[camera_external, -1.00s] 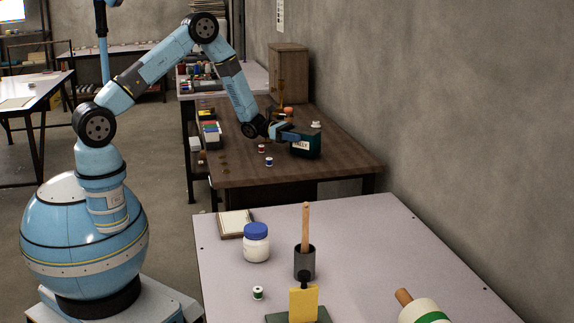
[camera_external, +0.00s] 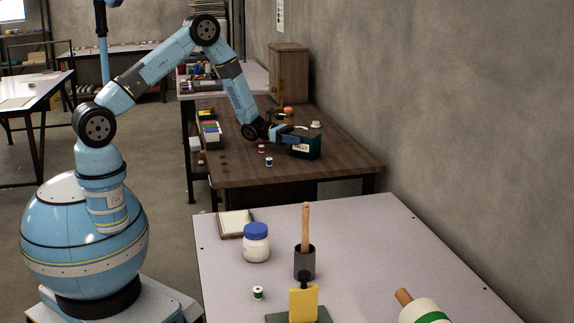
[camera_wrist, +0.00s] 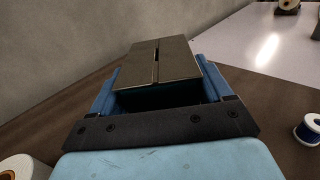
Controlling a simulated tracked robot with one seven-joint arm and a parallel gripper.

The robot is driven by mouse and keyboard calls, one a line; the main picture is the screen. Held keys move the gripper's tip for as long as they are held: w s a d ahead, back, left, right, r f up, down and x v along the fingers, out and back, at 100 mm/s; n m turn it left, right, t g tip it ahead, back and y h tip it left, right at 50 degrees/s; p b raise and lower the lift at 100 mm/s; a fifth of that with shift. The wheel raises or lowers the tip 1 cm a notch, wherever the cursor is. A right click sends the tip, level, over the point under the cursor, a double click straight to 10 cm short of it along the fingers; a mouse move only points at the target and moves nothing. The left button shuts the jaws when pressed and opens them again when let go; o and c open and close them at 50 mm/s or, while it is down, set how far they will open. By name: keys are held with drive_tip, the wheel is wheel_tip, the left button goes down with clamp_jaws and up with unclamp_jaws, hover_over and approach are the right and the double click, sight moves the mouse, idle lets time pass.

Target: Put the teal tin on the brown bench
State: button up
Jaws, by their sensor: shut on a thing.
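The teal tin (camera_external: 309,149) is a dark box with a white label on its side. It is held upright over the right part of the brown bench (camera_external: 235,177). My gripper (camera_external: 293,139) is shut on the tin, with the arm reaching in from the left. In the wrist view, the tin's slotted top (camera_wrist: 160,62) lies between the two blue fingers of my gripper (camera_wrist: 155,92). The tin's base is low, at or just above the bench top; I cannot tell if it touches.
A red spool (camera_external: 261,149) and a blue spool (camera_external: 269,162) stand left of the tin. A white item (camera_external: 316,124) is behind it. A wooden cabinet (camera_external: 288,72) stands at the back. The bench's front right is clear. A pale table (camera_external: 370,240) is nearer, and the wall is right.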

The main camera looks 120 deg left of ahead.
drive_tip(key=o, duration=1.3)
